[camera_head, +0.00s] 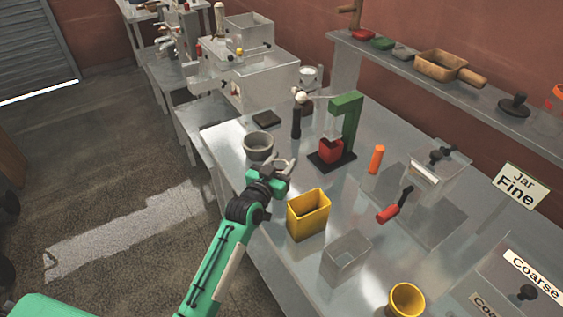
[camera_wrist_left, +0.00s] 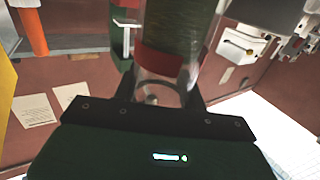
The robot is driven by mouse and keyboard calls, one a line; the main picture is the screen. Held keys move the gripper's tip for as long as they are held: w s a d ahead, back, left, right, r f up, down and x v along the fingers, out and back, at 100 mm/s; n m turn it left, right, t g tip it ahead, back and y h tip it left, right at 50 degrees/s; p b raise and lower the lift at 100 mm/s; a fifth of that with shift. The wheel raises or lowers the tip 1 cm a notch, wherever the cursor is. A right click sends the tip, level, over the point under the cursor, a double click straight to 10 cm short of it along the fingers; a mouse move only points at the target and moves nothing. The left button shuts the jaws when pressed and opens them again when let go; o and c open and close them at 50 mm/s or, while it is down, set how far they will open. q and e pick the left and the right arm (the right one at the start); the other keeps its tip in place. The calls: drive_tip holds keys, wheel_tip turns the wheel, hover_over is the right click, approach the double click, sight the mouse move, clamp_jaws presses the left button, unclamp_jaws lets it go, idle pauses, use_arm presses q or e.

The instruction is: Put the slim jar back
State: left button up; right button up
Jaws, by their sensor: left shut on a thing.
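The slim jar (camera_wrist_left: 185,70) is a clear cylinder that fills the middle of the left wrist view. Dark green and a red band show in or through it; I cannot tell which. In the head view only its pale rim (camera_head: 284,162) shows. My left gripper (camera_head: 277,174) is shut on the jar at the table's left edge, between the grey pot (camera_head: 258,151) and the yellow bin (camera_head: 306,220). I cannot tell whether the jar touches the table. My right gripper is out of view.
A green stand (camera_head: 346,118) with a red cup (camera_head: 330,151) stands beyond the gripper. An orange cylinder (camera_head: 376,160), a red-handled tool (camera_head: 388,213), a clear box (camera_head: 346,258) and a yellow cup (camera_head: 406,300) stand or lie to the right.

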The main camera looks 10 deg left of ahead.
use_arm(q)
drive_tip(key=shift+f, duration=0.15)
drive_tip(key=o, duration=1.4)
drive_tip(key=shift+c, duration=0.2)
drive_tip(key=shift+s, duration=0.3)
drive_tip(key=b+v, duration=0.2)
drive_tip(key=v, duration=0.9)
drive_tip(key=shift+s+b, duration=0.25)
drive_tip(key=shift+b, duration=0.1)
drive_tip(key=shift+a, duration=0.1)
